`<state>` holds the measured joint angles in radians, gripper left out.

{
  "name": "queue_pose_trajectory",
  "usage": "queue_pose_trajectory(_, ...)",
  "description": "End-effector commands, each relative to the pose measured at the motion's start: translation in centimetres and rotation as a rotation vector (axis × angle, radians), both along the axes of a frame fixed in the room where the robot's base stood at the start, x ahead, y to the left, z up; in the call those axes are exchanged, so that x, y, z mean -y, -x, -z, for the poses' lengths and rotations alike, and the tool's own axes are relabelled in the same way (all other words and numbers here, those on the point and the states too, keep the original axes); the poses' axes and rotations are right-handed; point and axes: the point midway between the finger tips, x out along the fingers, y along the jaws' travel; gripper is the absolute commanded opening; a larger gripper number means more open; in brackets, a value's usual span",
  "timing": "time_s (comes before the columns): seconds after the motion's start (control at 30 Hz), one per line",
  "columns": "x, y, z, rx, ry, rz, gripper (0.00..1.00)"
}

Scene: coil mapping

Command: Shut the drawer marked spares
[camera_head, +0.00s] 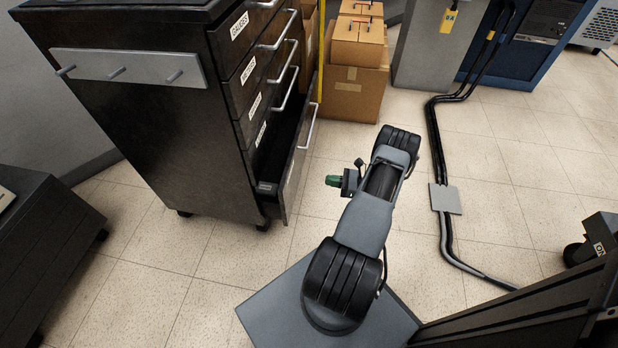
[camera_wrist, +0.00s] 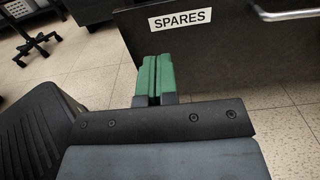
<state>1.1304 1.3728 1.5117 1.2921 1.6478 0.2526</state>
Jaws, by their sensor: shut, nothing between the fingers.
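The spares drawer (camera_head: 296,170) is the bottom drawer of the dark cabinet in the head view, and it stands pulled out with its open inside showing. Its dark front (camera_wrist: 225,65) fills the upper right of the wrist view, with a white SPARES label (camera_wrist: 181,20) and part of the bar handle (camera_wrist: 285,14). The handle (camera_head: 310,130) also shows in the head view. My gripper (camera_head: 332,180) is shut and empty, a little to the right of the drawer front. Its green fingers (camera_wrist: 154,78) point toward the front, left of and below the label. I cannot tell whether they touch it.
The cabinet (camera_head: 170,130) has several shut drawers above. Cardboard boxes (camera_head: 350,90) stand behind the open drawer. Black cables (camera_head: 436,140) with a grey cover plate (camera_head: 445,198) run along the floor at right. A dark low cabinet (camera_head: 40,250) stands at left. Tiled floor between is clear.

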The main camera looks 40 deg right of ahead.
Motion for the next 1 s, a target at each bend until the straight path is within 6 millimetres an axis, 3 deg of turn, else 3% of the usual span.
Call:
queue_pose_trajectory(0.6, -7.1, -7.7, 0.2, 0.002, 0.008, -0.007, 0.0)
queue_pose_trajectory(1.0, -9.1, -10.0, 0.1, 0.0, 0.008, -0.003, 0.0)
